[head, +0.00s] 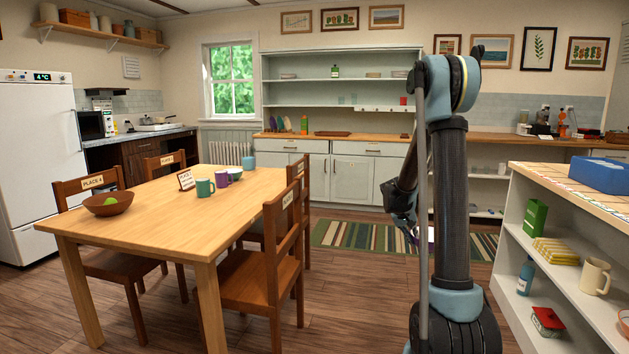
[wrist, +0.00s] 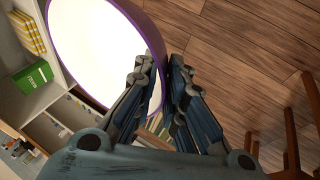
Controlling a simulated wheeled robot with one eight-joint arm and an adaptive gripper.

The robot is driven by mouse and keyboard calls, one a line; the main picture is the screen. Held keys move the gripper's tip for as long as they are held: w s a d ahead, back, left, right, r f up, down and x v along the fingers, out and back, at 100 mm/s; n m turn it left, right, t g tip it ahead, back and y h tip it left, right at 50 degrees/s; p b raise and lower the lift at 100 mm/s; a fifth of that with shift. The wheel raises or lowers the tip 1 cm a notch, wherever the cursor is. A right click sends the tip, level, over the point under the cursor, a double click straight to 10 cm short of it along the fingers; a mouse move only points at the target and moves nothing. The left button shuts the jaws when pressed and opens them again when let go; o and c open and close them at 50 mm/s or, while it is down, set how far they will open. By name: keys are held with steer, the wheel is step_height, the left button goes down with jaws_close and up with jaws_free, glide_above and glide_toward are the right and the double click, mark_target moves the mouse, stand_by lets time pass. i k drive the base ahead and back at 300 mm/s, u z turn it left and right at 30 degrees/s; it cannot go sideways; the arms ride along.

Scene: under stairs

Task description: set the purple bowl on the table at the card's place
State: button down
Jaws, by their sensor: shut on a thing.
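The purple bowl (wrist: 105,48), white inside with a purple rim, fills the upper left of the wrist view. My gripper (wrist: 163,78) is shut on its rim, one finger on each side of the wall. In the head view my gripper (head: 408,226) hangs right of the table, and the bowl is mostly hidden by my arm, with only a pale sliver showing. The wooden table (head: 150,225) stands at left. A small card (head: 186,180) stands on it; its writing is too small to read.
On the table are a wooden bowl (head: 108,203), a green mug (head: 205,188), a purple mug (head: 221,179) and a small greenish bowl (head: 235,174). Labelled chairs surround it; one chair (head: 262,285) stands on the near right side. A shelf unit (head: 510,240) is at right. Floor between is clear.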

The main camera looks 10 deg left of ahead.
mark_target(265, 183)
steer(key=z, duration=0.25)
steer(key=i, duration=1.8)
steer(key=u, duration=0.25)
